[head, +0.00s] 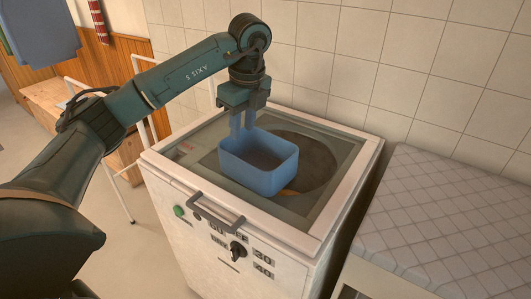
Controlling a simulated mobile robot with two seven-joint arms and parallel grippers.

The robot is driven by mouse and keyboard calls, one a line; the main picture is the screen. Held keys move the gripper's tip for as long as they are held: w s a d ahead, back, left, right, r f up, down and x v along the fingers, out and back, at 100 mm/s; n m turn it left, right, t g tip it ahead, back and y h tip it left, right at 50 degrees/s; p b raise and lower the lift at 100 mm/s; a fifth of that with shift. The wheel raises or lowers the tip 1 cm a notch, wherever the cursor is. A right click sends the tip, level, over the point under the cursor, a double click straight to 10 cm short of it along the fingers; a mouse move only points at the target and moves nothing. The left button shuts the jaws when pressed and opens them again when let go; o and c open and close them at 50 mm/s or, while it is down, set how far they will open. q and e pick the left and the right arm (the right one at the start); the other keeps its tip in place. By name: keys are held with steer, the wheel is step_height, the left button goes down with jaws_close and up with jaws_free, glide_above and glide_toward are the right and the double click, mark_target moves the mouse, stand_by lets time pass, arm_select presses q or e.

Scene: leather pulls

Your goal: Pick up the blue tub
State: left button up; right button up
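The blue tub (258,176) is an open, rounded box standing upright on top of the white machine (330,222). It appears empty. My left gripper (242,126) points down at the tub's back left rim. Its two fingers show a narrow gap between them, and their tips are at or behind the rim. I cannot tell whether they press on the tub's wall. My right gripper is not in view.
The machine's top has a pale raised frame around a dark round plate (318,165). A handle (216,213) and a black knob (238,250) stick out at its front. A quilted padded surface (455,220) stands to the right, and a tiled wall (350,60) closes the back.

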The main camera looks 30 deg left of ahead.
mark_target(240, 159)
arm_select(q)
steer(key=f, duration=0.4)
steer(key=a+f, duration=0.1)
steer(key=f, duration=0.1)
steer(key=shift+s+f, duration=0.15)
steer(key=shift+f, duration=0.25)
steer(key=shift+a+f+p, duration=0.2)
steer(key=shift+f+p, duration=0.25)
steer(key=shift+f, duration=1)
steer(key=shift+a+f+p, duration=0.15)
steer(key=shift+f+p, duration=0.25)
steer(key=shift+f, duration=1)
jaws_close()
